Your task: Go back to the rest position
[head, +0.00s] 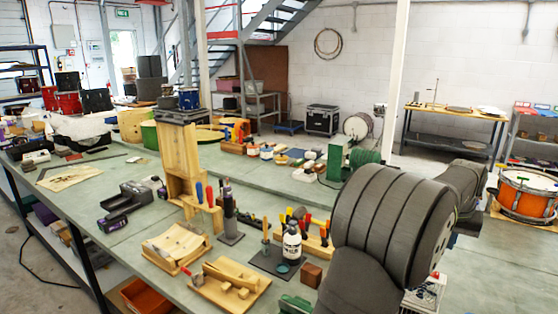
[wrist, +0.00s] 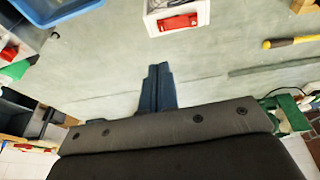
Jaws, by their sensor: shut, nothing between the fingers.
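My gripper (wrist: 158,70) shows in the wrist view as a narrow dark blue pair of fingers. They are pressed together with nothing between them. It hangs over the grey-green bench top (wrist: 100,75), apart from the objects around it. In the head view my own dark grey arm fills the right side, and the gripper is not visible there. The bench under and behind the arm is hidden in that view.
In the wrist view, a white box with a red item (wrist: 178,20) lies ahead, a blue tray (wrist: 55,8) at upper left, and a yellow-handled tool (wrist: 290,42) at right. In the head view, a black-and-white bottle (head: 292,243) and wooden blocks crowd the bench left of my arm.

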